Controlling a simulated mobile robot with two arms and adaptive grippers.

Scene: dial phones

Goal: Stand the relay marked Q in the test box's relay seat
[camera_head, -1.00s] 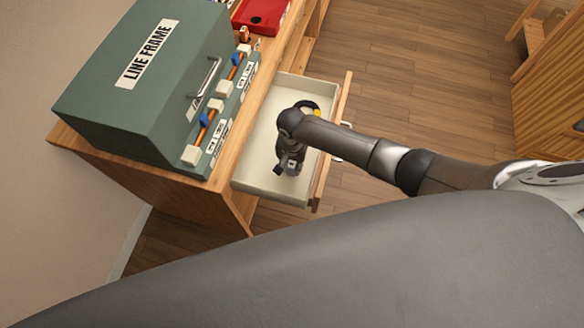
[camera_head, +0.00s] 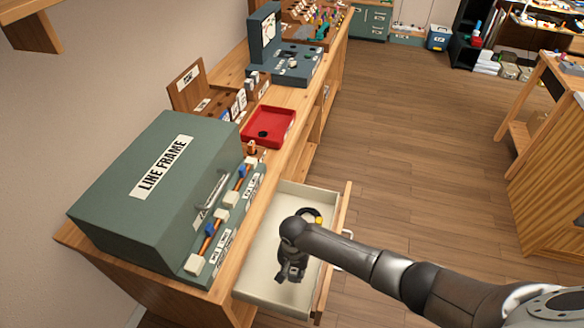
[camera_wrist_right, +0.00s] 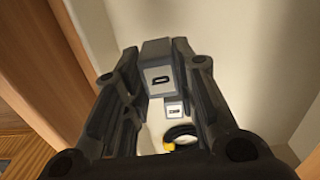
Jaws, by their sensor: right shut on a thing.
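My right gripper (camera_head: 290,272) is inside the open drawer, pointing down. In the right wrist view its fingers (camera_wrist_right: 158,88) are shut on a grey block-shaped relay (camera_wrist_right: 156,55) with a white label. The label bears one dark letter, seen turned; I cannot tell for sure that it is Q. In the head view the gripper hides the relay. A teal unit with an upright panel (camera_head: 285,62), which looks like the test box, stands far back on the bench. Its relay seat is too small to make out. My left gripper is not in view.
The drawer (camera_head: 272,215) also holds a black coil with a yellow part (camera_head: 310,214) and a small white-labelled item (camera_wrist_right: 173,108). On the bench are the green LINE FRAME box (camera_head: 150,190), a red tray (camera_head: 268,127) and a wooden rack (camera_head: 188,88). Open floor lies right.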

